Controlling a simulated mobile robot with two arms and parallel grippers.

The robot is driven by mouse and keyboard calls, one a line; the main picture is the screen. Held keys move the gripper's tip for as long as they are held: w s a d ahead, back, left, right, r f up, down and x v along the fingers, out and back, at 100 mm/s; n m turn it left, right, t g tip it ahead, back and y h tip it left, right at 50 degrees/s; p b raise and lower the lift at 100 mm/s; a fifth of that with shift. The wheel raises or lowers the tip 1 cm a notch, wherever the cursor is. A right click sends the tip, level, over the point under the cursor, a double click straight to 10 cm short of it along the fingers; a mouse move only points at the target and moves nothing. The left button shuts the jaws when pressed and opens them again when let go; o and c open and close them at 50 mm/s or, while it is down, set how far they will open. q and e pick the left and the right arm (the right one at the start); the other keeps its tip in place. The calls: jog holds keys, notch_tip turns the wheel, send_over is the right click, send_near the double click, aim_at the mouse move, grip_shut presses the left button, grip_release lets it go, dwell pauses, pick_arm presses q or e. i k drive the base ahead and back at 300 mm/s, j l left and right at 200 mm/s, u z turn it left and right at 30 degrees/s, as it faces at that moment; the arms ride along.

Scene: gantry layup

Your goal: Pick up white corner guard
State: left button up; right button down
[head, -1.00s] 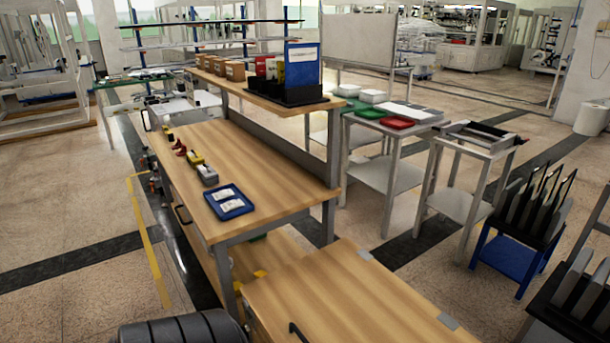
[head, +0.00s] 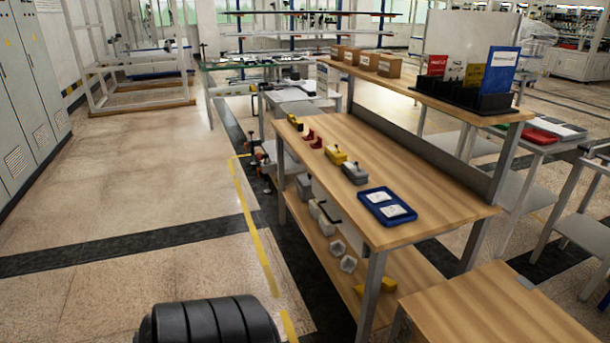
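I cannot surely tell which thing is the white corner guard. Small whitish pieces, one of them a small hollow block (head: 348,264), lie on the lower shelf (head: 408,272) of the wooden workbench (head: 420,170). Another whitish piece (head: 337,247) lies just behind it. More pale pieces sit near the bench's left side, partly hidden by its top. A blue tray (head: 372,195) with white packets lies on the bench top. Neither of my grippers is in view.
Yellow and grey blocks (head: 354,173) and red pieces (head: 316,142) stand along the bench top's left edge. A second wooden table (head: 490,310) stands at the front right. Open floor (head: 130,190) lies left of the bench, beyond a yellow floor line (head: 250,225).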

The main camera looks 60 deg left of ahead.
aim_at(337, 248)
jog(key=u, duration=1.85)
jog(key=i+j+z, duration=0.1)
jog(key=z, duration=0.3)
jog(key=i+j+z, duration=0.1)
jog(key=z, duration=0.35)
jog(key=j+z, duration=0.4)
jog(key=i+l, duration=0.05)
